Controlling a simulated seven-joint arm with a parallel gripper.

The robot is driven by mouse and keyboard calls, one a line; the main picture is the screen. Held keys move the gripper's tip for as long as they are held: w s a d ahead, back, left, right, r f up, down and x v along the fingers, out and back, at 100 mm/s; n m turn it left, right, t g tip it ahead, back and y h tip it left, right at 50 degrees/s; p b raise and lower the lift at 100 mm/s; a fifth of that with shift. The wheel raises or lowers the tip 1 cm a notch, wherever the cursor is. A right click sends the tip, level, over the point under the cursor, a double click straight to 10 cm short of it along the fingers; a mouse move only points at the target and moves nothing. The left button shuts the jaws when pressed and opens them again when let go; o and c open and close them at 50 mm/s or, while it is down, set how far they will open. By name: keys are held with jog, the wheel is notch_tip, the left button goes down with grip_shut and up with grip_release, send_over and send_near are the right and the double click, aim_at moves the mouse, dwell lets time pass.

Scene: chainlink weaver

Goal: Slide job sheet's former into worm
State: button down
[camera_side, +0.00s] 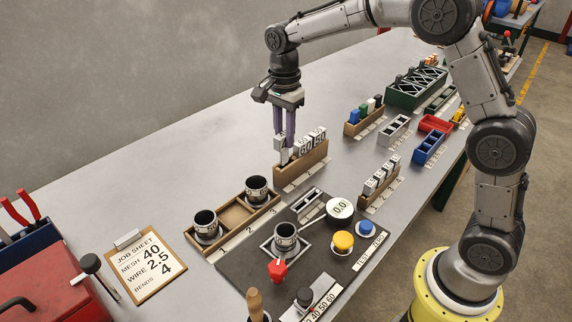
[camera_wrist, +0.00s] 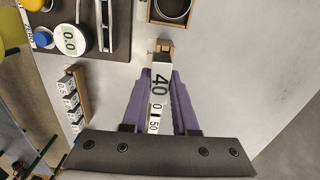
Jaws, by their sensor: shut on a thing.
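The job sheet (camera_side: 147,265) lies at the left and reads mesh 40, wire 2.5, bends 4. My gripper (camera_side: 285,138) points down at the left end of the wooden former rack (camera_side: 303,174). Its purple fingers are shut on a white former, marked 40 in the wrist view (camera_wrist: 160,83). I cannot tell whether its lower end is clear of the rack. Formers marked 60 (camera_side: 305,146) and 50 (camera_side: 320,136) stand beside it. A dark open cylinder (camera_side: 285,238), apparently the worm, sits upright in a square holder on the dark plate; its marking is too small to read.
A wooden tray (camera_side: 233,214) numbered 1 to 3 holds two similar cylinders, its middle compartment empty. The dark plate carries a round dial (camera_side: 340,208), a yellow button (camera_side: 342,241), a blue button (camera_side: 366,228) and a red knob (camera_side: 277,269). Bench behind the tray is clear.

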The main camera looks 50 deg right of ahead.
jog(key=s+a+r+n, duration=0.3)
jog(key=s+a+n, duration=0.1)
jog(key=s+a, duration=0.3)
jog(key=s+a+r+n, duration=0.2)
jog(key=s+a+n, duration=0.2)
jog(key=s+a, duration=0.35)
jog(key=shift+w+a+f, duration=0.1)
jog(key=shift+a+f, duration=0.05)
jog(key=shift+f, duration=4.8)
jog(key=c, duration=0.6)
grip_release()
notch_tip(320, 180, up, 14)
jog(key=shift+f, duration=0.1)
